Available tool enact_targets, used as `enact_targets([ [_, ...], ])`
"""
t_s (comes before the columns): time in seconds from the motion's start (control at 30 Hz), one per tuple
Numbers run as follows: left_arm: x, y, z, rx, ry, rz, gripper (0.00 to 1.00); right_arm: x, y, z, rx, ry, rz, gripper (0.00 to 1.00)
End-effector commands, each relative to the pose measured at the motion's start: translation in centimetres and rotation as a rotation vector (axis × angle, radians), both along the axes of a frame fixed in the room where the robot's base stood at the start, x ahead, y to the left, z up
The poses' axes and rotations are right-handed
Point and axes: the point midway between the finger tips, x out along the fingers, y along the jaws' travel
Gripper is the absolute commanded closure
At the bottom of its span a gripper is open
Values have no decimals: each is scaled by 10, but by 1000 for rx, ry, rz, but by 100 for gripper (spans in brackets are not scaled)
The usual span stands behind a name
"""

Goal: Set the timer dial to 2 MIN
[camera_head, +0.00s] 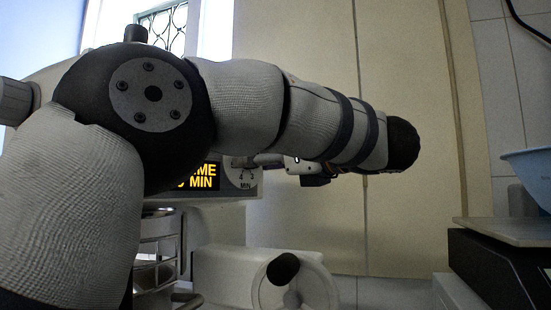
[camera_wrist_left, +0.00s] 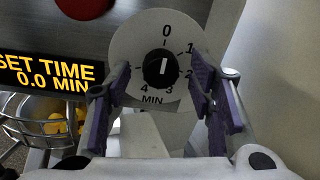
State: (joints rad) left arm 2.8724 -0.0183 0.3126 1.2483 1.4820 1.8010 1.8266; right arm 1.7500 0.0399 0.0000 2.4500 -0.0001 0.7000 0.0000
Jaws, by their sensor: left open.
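The timer dial is a black knob (camera_wrist_left: 158,69) on a round white plate (camera_wrist_left: 126,38) marked 0 to 4 MIN. Its white pointer line stands nearly upright, towards the 0. The display (camera_wrist_left: 45,77) beside it reads SET TIME 0.0 MIN. My left gripper (camera_wrist_left: 160,80) is open, with one purple-padded finger on each side of the knob in the picture. I cannot tell how far the fingertips are from the panel. In the head view my arm covers most of the timer; the lower dial plate (camera_head: 243,174) and part of the display (camera_head: 199,177) show. My right gripper is not in view.
A red round button (camera_wrist_left: 84,5) sits on the panel above the display. A wire basket (camera_wrist_left: 38,125) with yellow things in it is below. In the head view, a dark scale-like device (camera_head: 500,262) and a blue bowl (camera_head: 530,175) stand at the right.

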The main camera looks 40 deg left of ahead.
Motion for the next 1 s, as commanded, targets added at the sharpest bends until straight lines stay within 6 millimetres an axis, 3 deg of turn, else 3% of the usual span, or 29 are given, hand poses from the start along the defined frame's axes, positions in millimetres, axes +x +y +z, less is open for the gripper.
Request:
enact_targets([
  [0.07,0,0,0,0,1,0,53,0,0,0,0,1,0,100],
  [0.27,0,0,0,0,1,0,99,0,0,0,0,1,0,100],
  [0.67,0,0,0,1,59,0,99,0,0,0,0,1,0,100],
  [1.0,0,0,1,7,323,1,99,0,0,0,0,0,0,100],
])
